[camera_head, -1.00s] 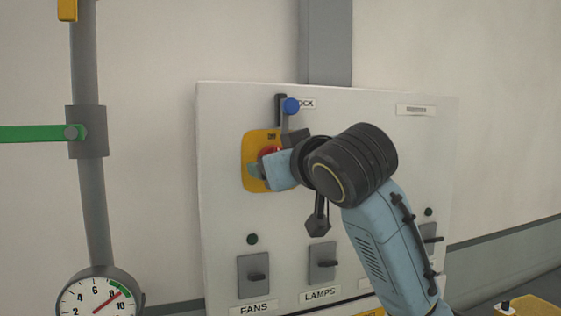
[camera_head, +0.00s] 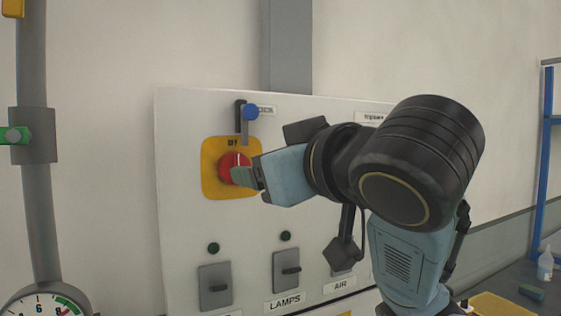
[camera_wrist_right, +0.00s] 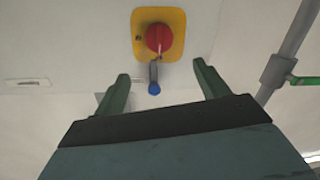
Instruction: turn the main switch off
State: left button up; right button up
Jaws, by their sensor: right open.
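The red main switch knob (camera_head: 234,167) sits on a yellow plate (camera_head: 212,188) on the panel, with a small, seemingly "OFF" label above it. A thin pale mark on the knob appears roughly upright. A lock lever with a blue ball (camera_head: 250,112) stands just above the plate. My right gripper (camera_head: 246,177) is open in front of the knob and overlaps its right side in the head view. In the right wrist view, the knob (camera_wrist_right: 159,38) shows ahead of the open fingers (camera_wrist_right: 160,76), apart from them, with nothing between the jaws. My left gripper is out of view.
Lower on the panel are the LAMPS switch (camera_head: 286,271), the AIR switch, partly covered by my arm, and another switch at left (camera_head: 214,287). A grey pipe (camera_head: 33,210) with a gauge (camera_head: 45,303) stands left. A blue rack (camera_head: 546,170) is at the far right.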

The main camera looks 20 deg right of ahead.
jog(key=shift+s+d+p, duration=0.1)
jog(key=shift+s+p, duration=0.25)
jog(key=shift+s, duration=0.2)
jog(key=shift+f, duration=0.1)
